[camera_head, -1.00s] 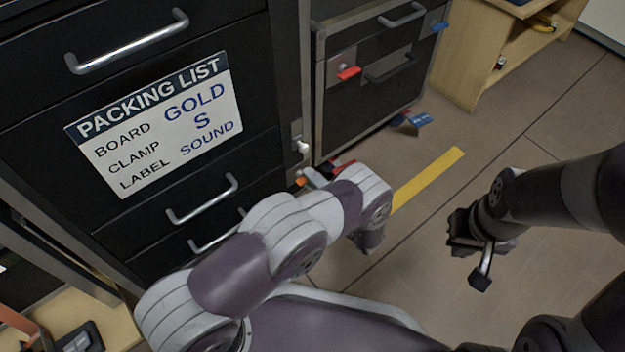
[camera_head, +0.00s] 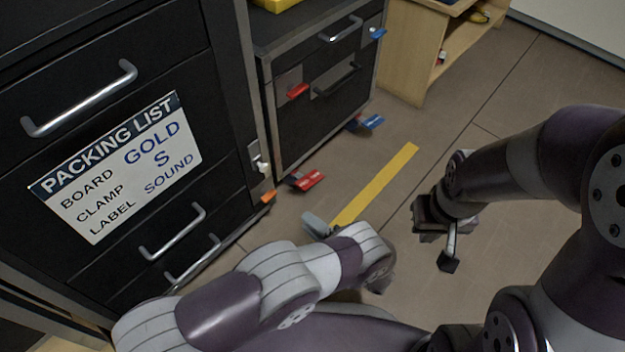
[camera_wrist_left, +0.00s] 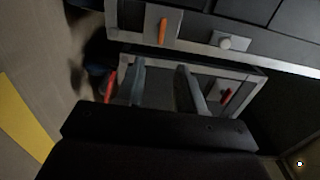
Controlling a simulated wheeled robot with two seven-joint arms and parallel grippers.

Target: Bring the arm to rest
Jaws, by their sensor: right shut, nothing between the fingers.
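My left arm comes in low across the middle of the head view. Its gripper (camera_head: 318,224) is partly hidden behind its own wrist there, with a grey finger showing above the floor. In the left wrist view the two fingers of the left gripper (camera_wrist_left: 163,88) stand apart with nothing seen between them; a cabinet front lies beyond. My right gripper (camera_head: 449,264) hangs over bare floor at the right of the head view, shut and empty.
A black drawer cabinet with a packing list (camera_head: 118,168) stands at the left. A lower cabinet (camera_head: 325,115) with red and blue tabs is behind it. A wooden shelf (camera_head: 408,55) stands farther back. A yellow strip (camera_head: 375,186) marks open floor.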

